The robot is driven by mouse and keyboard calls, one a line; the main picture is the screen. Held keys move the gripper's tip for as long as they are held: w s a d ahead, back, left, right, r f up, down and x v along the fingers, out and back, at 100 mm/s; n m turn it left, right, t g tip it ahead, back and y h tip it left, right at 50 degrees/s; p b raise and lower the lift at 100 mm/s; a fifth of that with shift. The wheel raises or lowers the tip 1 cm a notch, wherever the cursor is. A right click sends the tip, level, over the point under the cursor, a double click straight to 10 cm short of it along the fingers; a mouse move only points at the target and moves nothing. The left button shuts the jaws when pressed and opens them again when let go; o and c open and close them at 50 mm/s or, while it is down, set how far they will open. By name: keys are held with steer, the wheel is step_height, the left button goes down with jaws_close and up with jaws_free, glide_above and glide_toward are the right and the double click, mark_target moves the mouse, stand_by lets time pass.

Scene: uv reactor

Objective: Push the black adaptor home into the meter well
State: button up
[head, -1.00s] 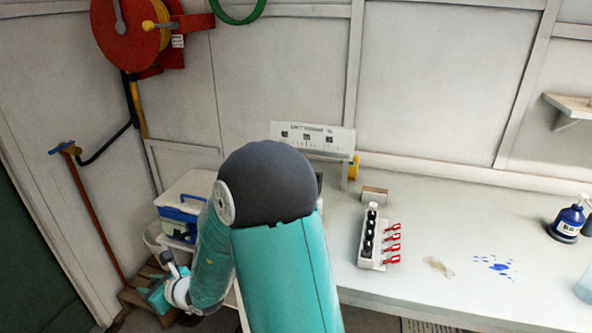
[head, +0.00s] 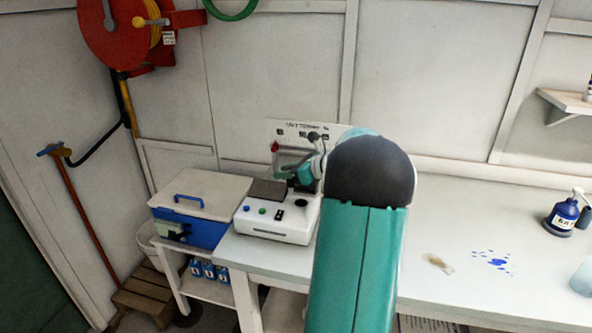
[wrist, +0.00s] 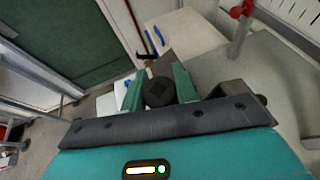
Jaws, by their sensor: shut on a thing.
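The black adaptor (wrist: 159,92) is a dark round piece with a diamond-shaped mark on its end. In the wrist view it sits between the two green fingers of my gripper (wrist: 160,84), which is shut on it. In the head view my gripper (head: 303,173) is at the back right of the meter, in front of the upright panel; the adaptor is hard to make out there. The meter (head: 262,231) is a white box with coloured buttons, a black switch and a dark grey plate on top.
A blue cool box (head: 205,232) with a pale lid stands left of the meter. A lettered upright panel (head: 285,130) stands behind my gripper. My arm covers the middle of the bench (head: 460,215). A blue bottle (head: 563,219) and blue spots are at the right.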

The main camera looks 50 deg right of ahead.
steer(key=shift+s+d+r+h, duration=0.25)
steer(key=shift+s+d+h, duration=0.05)
steer(key=shift+s+d, duration=0.8)
steer(key=shift+s, duration=0.1)
steer(key=shift+f, duration=2.95)
steer(key=shift+f, duration=1.85)
steer(key=o, duration=1)
steer(key=shift+a, duration=0.1)
steer(key=shift+s+d, duration=0.1)
steer(key=shift+d, duration=0.1)
